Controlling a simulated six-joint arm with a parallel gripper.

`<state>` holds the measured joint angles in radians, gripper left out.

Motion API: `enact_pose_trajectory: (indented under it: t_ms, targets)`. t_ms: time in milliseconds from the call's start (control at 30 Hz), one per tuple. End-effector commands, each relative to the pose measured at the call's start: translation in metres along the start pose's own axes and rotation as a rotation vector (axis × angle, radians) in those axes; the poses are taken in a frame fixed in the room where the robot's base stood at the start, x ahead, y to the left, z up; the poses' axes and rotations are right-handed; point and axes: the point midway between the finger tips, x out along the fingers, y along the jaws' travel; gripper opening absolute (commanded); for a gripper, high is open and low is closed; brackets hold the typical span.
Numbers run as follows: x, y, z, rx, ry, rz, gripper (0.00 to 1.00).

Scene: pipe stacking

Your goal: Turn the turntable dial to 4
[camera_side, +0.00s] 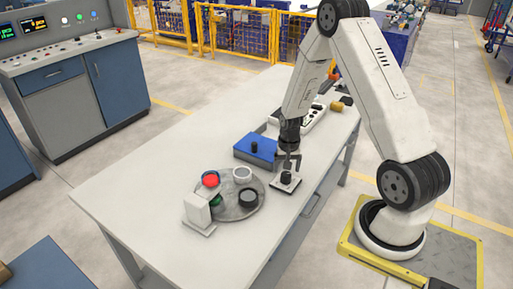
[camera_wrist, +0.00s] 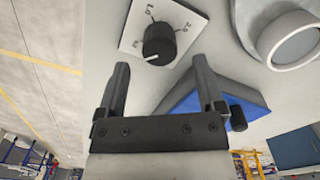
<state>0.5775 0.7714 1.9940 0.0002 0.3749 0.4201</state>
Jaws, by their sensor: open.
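The dial is a black knob (camera_wrist: 159,44) on a white square plate with printed marks; its white pointer line faces down-left in the wrist view. The marks are too small and turned to read surely. In the side view the dial plate (camera_side: 276,184) lies on the table, right of the grey turntable (camera_side: 221,213). My gripper (camera_side: 288,163) is above the dial and points down. In the wrist view the fingers of my gripper (camera_wrist: 161,65) are apart, with nothing between them, and the knob shows beyond their tips. I cannot tell whether they touch it.
A blue box (camera_side: 247,152) with a black knob is close behind my gripper. The table's left part is clear.

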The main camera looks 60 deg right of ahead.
Motion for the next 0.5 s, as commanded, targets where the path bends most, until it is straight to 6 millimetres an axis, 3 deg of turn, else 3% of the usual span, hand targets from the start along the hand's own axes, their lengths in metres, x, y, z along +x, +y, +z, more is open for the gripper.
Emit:
enact_pose_trajectory:
  t_ms: [200,500]
  targets:
    - [-0.024,0.000,0.000,0.001,0.002,-0.001,0.87]
    - [-0.037,0.000,0.000,0.001,-0.001,0.000,0.87]
